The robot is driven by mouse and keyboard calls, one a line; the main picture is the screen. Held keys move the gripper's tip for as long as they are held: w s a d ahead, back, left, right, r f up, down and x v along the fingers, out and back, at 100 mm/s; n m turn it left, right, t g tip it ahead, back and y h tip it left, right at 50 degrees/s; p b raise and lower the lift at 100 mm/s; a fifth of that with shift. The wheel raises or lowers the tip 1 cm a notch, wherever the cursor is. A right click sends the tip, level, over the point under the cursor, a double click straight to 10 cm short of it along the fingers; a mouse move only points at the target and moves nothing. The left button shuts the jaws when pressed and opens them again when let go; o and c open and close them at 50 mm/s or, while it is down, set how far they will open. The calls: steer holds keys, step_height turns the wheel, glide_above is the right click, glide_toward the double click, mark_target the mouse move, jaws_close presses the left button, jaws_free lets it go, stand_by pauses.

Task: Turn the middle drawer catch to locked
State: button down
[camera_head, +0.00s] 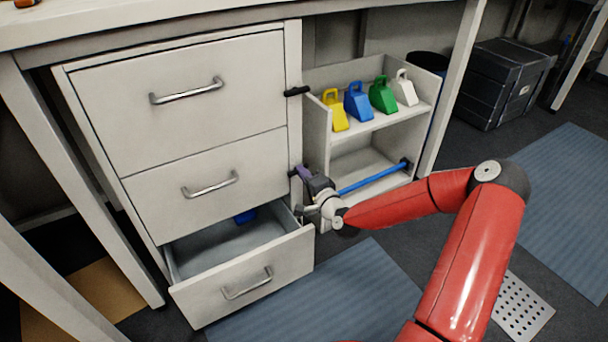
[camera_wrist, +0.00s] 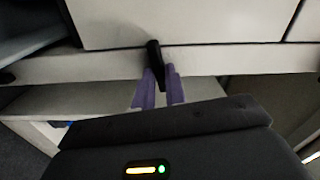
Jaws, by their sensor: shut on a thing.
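The middle drawer (camera_head: 205,184) is closed, a grey front with a metal bar handle. Its catch is a small black piece on the upright strip at the drawer's right edge, mostly hidden by my gripper in the head view. My gripper (camera_head: 300,173) reaches it from the right. In the wrist view the purple fingers (camera_wrist: 161,88) are shut on the black catch (camera_wrist: 153,53), one on each side. The catch lies across the pale strip there, slightly slanted, its tip near the drawer edge.
The top drawer (camera_head: 181,100) is closed, with another black catch (camera_head: 297,91) lying level beside it. The bottom drawer (camera_head: 248,284) stands open, a blue thing (camera_head: 245,216) inside. A shelf unit (camera_head: 372,124) with several coloured scoops and a blue bar (camera_head: 374,179) stands close right of my gripper.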

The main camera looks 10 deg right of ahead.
steer(key=shift+f+m, duration=0.1)
steer(key=shift+m, duration=0.9)
steer(key=c, duration=1.4)
jaws_free()
steer(key=shift+c, duration=0.2)
steer(key=shift+s+d, duration=0.1)
steer(key=v, duration=0.7)
steer(key=shift+s+p, duration=0.3)
